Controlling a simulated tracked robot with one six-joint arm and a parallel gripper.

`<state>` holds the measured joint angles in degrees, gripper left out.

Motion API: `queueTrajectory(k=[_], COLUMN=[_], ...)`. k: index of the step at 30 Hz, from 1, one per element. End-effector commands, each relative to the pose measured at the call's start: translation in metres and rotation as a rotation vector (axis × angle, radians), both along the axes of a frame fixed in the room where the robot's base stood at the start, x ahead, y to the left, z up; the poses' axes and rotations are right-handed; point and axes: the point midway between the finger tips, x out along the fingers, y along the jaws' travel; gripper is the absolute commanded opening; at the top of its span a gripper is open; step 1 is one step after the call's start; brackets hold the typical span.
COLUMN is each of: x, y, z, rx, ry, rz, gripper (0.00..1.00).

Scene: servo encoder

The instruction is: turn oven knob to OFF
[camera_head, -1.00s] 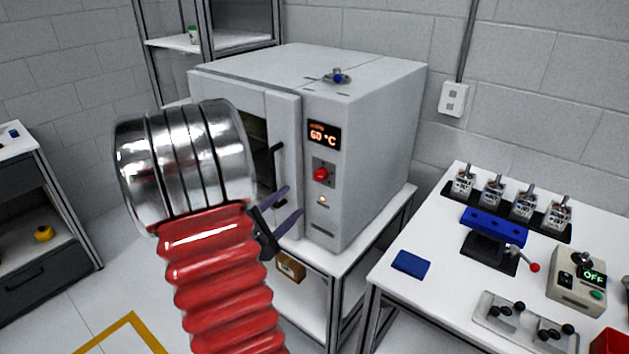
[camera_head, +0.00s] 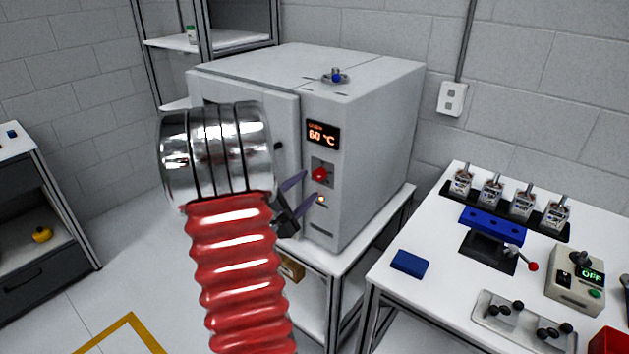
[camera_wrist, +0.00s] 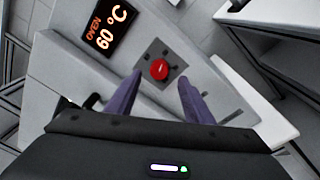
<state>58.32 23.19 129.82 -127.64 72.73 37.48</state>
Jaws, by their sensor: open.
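The oven (camera_head: 375,150) is a grey box on a white stand, with a display (camera_head: 322,134) reading 60 °C. Its red knob (camera_head: 319,174) sits on a dark square plate below the display. The knob also shows in the wrist view (camera_wrist: 159,69), beyond my fingertips and between them. My gripper (camera_head: 313,187) is open, its purple fingers pointing at the front panel near the knob. In the wrist view the open gripper (camera_wrist: 160,78) has nothing between its fingers; whether a fingertip touches the panel I cannot tell.
A lit amber indicator (camera_head: 321,199) is below the knob. A white table (camera_head: 400,310) at right bears a blue block (camera_head: 410,263), a control box (camera_head: 577,281) and several levers. Behind my arm, the oven door (camera_head: 250,95) is partly hidden. A valve (camera_head: 336,76) is on the oven's top.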

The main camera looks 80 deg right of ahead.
Motion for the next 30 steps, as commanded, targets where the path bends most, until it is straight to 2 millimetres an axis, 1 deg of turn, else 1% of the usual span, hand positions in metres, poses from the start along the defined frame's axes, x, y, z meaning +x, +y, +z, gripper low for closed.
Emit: queueTrajectory(k=[1, 3, 9, 14, 21, 23, 30], x=[-0.003, -0.007, -0.013, -0.016, -0.016, -0.016, -0.016], y=[-0.008, -0.019, -0.041, -0.049, -0.049, -0.049, -0.049], z=[0.0, 0.0, 0.0, 0.0, 0.0, 0.0, 0.0], rx=[0.0, 0.0, 0.001, -0.001, 0.0, 0.0, 0.001], ry=[0.0, -0.001, -0.001, -0.001, 0.0, 0.0, -0.001], rz=[-0.002, -0.003, -0.001, -0.001, 0.0, 0.0, -0.001], gripper=[0.47, 0.47, 0.47, 0.47, 0.47, 0.44, 0.28])
